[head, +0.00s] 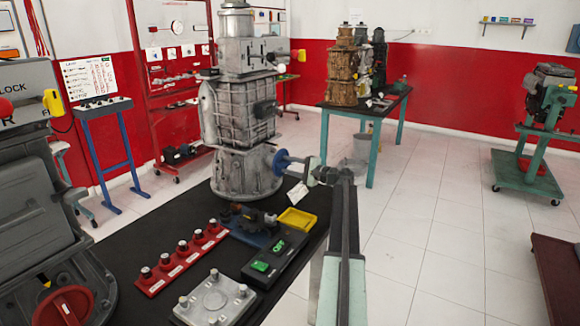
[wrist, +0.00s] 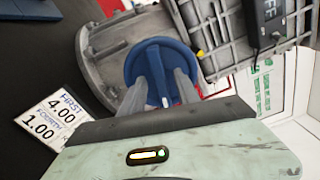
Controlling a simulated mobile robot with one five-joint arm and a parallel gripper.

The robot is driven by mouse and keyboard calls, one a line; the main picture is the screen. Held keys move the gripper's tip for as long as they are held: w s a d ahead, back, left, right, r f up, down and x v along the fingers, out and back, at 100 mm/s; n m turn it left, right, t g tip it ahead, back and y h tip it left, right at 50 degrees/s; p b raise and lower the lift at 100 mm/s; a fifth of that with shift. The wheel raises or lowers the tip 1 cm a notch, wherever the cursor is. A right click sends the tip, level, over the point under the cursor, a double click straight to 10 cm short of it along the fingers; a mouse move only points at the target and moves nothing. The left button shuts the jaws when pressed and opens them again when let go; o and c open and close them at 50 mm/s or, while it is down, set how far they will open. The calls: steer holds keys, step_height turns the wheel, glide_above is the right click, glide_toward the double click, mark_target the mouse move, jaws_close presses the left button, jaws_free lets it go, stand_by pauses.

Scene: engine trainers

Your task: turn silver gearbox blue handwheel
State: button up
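The silver gearbox (head: 240,110) stands upright on the black table. Its blue handwheel (head: 281,162) sticks out low on its right side. In the wrist view the handwheel (wrist: 140,65) is a round blue disc in front of a grey round flange. My gripper (head: 302,172) reaches the handwheel from the right. A white tag reading FIRST 4.00, FOURTH 1.00 (wrist: 55,118) lies beside the flange.
On the black table (head: 150,215) are a red strip of knobs (head: 182,258), a grey plate with studs (head: 214,300), a yellow tray (head: 297,219) and a black box with green switches (head: 262,266). A dark grey machine (head: 35,210) stands left. White floor (head: 440,220) is open at right.

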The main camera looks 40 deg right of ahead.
steer(key=v, duration=0.7)
steer(key=shift+s, duration=0.4)
steer(key=shift+s+d+f, duration=0.1)
